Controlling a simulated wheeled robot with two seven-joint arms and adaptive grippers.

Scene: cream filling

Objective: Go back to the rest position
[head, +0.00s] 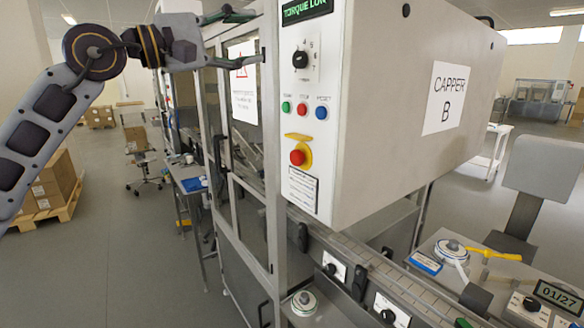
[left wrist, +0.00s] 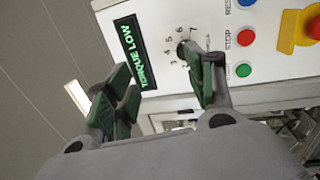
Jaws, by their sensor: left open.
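My left gripper (head: 256,36) is open and empty, just left of the white control panel of the Capper B machine (head: 385,110). Its arm comes in from the left at upper height. In the left wrist view the two green-padded fingers of my left gripper (left wrist: 158,68) are spread wide. One fingertip overlaps the black dial (left wrist: 182,48) there. In the head view the dial (head: 300,58) stands clear to the right of the fingers, with a gap. A green display (left wrist: 138,55) reads TORQUE LOW. My right gripper is not in view.
The panel has green, red and blue buttons (head: 302,109) and a red emergency stop (head: 297,157). A framed glass guard (head: 245,150) stands close behind my gripper. A conveyor (head: 350,255) runs below. Boxes on a pallet (head: 50,190) stand at left; the floor between is open.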

